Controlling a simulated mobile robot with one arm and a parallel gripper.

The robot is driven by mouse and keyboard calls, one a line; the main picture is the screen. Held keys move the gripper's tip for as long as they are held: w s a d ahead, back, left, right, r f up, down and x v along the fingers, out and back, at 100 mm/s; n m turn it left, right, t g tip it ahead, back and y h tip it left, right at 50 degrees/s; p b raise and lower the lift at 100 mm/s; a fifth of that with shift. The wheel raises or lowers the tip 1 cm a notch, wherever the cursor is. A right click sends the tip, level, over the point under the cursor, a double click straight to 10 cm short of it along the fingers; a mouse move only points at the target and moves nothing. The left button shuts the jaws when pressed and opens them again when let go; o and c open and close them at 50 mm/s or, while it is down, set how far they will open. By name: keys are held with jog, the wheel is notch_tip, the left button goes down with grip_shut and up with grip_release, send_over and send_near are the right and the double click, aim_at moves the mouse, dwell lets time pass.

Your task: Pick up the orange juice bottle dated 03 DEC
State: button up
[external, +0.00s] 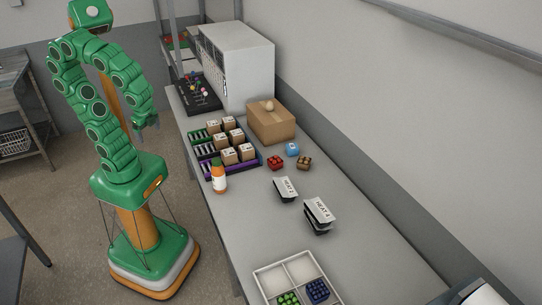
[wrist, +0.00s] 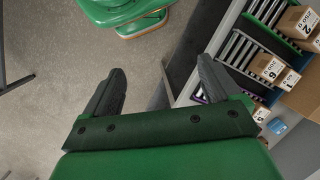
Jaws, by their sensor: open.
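My gripper (external: 146,119) is raised to the left of the table, apart from the bottle. In the wrist view my gripper (wrist: 158,88) is open and empty, with bare floor and the table edge between and beyond its fingers. The bottle cannot be made out in the wrist view.
Racks (external: 212,166) with several kraft boxes stand behind the bottle. A cardboard box (external: 270,124), a blue cube (external: 292,149), black trays labelled HEAT (external: 286,188) and a white divided tray (external: 264,276) share the table. The table's front-left stretch is clear.

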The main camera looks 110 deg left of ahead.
jog(key=w+a+m+y, duration=0.3)
jog(key=w+a, duration=0.1)
jog(key=w, duration=0.2)
jog(key=m+t+y, duration=0.5)
jog(key=m+y, duration=0.3)
jog(key=m, duration=0.7)
send_over(211, 173)
jog(key=d, duration=0.3)
jog(key=shift+y, duration=0.3)
jog(key=f, duration=1.2)
jog(key=shift+s+a+f, duration=0.15)
jog(key=shift+a+f, duration=0.1)
jog(key=shift+f, duration=0.05)
jog(key=shift+a+f, duration=0.2)
jog(key=shift+f, duration=0.3)
jog(key=shift+f+x, duration=0.2)
jog(key=shift+x, duration=1.65)
jog(key=shift+f+x, duration=0.15)
jog(key=shift+x, duration=1.65)
jog(key=shift+d, duration=0.1)
jog(key=shift+c, duration=0.3)
